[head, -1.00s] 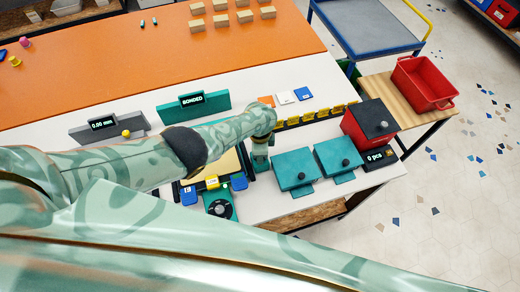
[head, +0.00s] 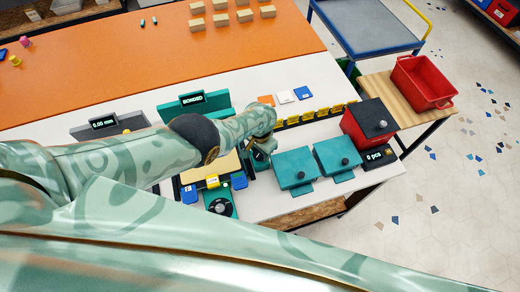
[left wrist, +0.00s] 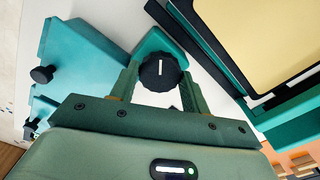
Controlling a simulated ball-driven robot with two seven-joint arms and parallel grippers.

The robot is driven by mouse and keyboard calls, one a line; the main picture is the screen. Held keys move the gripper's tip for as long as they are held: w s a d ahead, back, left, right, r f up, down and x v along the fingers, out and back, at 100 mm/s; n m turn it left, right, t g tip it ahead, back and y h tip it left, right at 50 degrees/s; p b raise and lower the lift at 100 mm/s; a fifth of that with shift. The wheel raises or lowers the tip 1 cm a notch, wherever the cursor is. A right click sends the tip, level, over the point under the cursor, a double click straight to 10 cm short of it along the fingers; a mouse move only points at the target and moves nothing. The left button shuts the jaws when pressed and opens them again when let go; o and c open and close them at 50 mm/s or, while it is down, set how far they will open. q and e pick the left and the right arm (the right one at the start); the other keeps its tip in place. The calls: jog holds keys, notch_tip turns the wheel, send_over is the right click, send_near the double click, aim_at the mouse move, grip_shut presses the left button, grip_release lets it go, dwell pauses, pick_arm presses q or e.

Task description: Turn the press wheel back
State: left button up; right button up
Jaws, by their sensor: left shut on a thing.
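The press wheel, a black ribbed knob with a white line (left wrist: 160,72), sits by a teal base in the left wrist view. My left gripper (left wrist: 158,88) has a finger on each side of the wheel and is shut on it. The white line stands close to upright in that picture. In the head view my left gripper (head: 262,155) is beside the cream press plate (head: 205,172); the wheel is mostly hidden there by the gripper and wrist. My right gripper is not in view.

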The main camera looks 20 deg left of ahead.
pick_arm(q)
jog(key=shift+n, duration=0.4)
jog(key=o, duration=1)
jog(key=shift+r, duration=0.1)
notch_tip(320, 180, up, 16)
jog(key=p, duration=1.5)
jog(key=shift+p, duration=0.4)
